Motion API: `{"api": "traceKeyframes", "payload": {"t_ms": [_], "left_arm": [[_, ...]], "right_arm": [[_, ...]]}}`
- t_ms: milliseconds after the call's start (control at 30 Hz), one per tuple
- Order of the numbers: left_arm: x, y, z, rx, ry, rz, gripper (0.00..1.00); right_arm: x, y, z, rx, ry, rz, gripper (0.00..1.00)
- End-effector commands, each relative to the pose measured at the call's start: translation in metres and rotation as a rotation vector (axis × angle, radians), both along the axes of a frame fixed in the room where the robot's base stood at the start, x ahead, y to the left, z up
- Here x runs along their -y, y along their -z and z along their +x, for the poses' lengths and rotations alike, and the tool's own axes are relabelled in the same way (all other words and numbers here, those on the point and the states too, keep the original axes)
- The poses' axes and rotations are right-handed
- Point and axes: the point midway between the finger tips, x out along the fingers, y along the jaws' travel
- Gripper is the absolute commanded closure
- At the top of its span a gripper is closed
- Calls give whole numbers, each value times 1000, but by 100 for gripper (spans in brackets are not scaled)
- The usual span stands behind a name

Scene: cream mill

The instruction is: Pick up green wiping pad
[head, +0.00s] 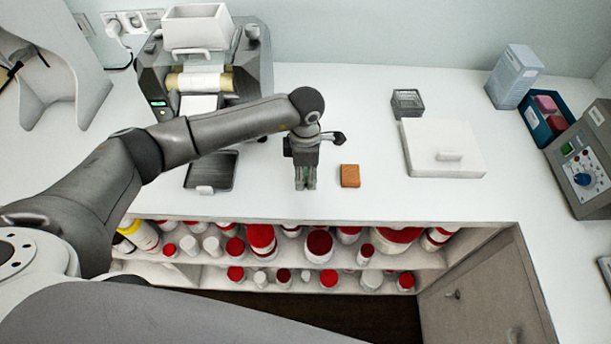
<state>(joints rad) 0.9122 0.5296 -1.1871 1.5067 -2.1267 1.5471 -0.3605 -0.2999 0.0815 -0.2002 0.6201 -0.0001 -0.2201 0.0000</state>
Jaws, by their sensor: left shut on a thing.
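My left gripper (305,184) points down at the white counter, left of a small orange-brown block. It is shut on the green wiping pad (306,177). Only a narrow greenish strip of the pad shows between the fingers, and the rest is hidden by them. The gripper is at or just above the counter top near its front edge; I cannot tell whether the pad touches the surface. My right gripper is not in view.
The orange-brown block (350,176) lies close right of the gripper. A dark tray (212,170) is to the left, before the mill machine (150,75). Jars fill the shelves below.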

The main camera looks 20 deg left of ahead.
Motion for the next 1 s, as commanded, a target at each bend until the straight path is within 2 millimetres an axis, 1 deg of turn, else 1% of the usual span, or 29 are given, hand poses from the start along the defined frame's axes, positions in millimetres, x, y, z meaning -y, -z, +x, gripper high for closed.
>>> {"api": "traceKeyframes", "payload": {"t_ms": [33,133,167,267,467,600,800,1000], "left_arm": [[-1,-3,2,4,1,-1,72],[0,-18,0,6,3,-2,72],[0,-23,-5,4,4,-2,72],[1,-39,-18,6,4,-1,72],[4,-76,-50,7,5,-1,72],[6,-87,-77,5,5,0,72],[9,-103,-111,4,4,-2,72],[10,-113,-132,3,1,-1,72]], "right_arm": [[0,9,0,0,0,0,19],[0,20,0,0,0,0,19],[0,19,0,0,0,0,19],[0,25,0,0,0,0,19],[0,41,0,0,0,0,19],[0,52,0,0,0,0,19],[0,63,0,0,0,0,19],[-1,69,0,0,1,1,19]]}}
